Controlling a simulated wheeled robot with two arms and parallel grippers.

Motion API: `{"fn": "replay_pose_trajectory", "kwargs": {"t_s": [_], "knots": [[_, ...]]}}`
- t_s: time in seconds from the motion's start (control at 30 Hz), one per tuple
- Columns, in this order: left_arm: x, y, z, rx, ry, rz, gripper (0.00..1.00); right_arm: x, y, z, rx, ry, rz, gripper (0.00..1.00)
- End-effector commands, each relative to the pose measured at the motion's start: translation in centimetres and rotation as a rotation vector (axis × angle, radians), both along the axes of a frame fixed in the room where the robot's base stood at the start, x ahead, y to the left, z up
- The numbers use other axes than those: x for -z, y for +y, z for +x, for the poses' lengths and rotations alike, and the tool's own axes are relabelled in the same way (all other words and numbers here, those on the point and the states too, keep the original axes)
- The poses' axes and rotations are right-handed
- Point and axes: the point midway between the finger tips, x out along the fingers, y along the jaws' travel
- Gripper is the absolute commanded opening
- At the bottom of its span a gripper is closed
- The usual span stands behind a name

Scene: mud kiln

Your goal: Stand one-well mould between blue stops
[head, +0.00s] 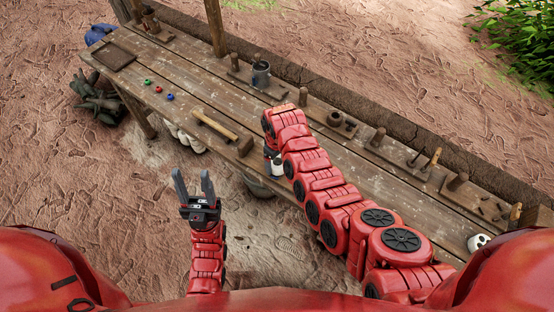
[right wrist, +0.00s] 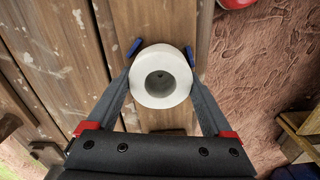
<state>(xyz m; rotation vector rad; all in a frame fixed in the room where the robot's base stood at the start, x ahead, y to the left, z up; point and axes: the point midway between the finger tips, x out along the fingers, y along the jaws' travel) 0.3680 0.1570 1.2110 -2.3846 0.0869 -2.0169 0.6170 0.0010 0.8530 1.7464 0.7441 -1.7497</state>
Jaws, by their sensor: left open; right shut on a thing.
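The white round mould with one well (right wrist: 161,88) is between the two fingers of my right gripper (right wrist: 160,72), which is shut on it. The mould is seen from above, over a plank near the bench's edge. Small blue pieces (right wrist: 136,47) show at the two fingertips; I cannot tell whether they are the stops or finger parts. In the head view a white piece (head: 277,166) shows beside my right wrist, near the front edge; my arm hides the fingers. My left gripper (head: 194,173) is open and empty, in front of the bench.
The long wooden bench (head: 190,75) carries small green, red and blue pieces (head: 170,97), a mallet (head: 215,127), a grey mug (head: 261,74) and wooden blocks. Another white piece with dark holes (head: 478,242) stands at the right. A bucket (head: 258,186) is below the front edge.

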Motion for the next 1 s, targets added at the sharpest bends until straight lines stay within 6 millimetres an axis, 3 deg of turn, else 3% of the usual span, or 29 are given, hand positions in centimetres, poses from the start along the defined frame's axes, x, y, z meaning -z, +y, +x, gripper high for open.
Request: {"fn": "replay_pose_trajectory", "kwargs": {"t_s": [0.43, 0.47, 0.53, 0.83, 1.0], "knots": [[0.2, 0.0, 0.0, 0.0, 0.0, 0.0, 0.5, 0.8, 0.0, 0.1, 0.001, -0.002, 0.001, 0.14], [0.1, 0.0, 0.0, 0.0, 0.0, 0.0, 0.5, 0.7, 0.0, 0.1, 0.001, -0.002, 0.001, 0.89], [0.0, 0.0, 0.0, 0.0, 0.0, 0.0, 0.5, 0.7, 0.0, 0.1, 0.001, -0.002, 0.001, 1.0], [-0.4, 0.0, 0.0, 0.0, 0.0, 0.0, 0.5, 0.1, 0.0, 0.1, 0.001, -0.002, 0.001, 1.0], [0.3, 0.0, 0.0, 0.0, 0.0, 0.0, 0.5, -0.6, 0.0, 0.2, 0.001, -0.005, 0.001, 1.0]]}}
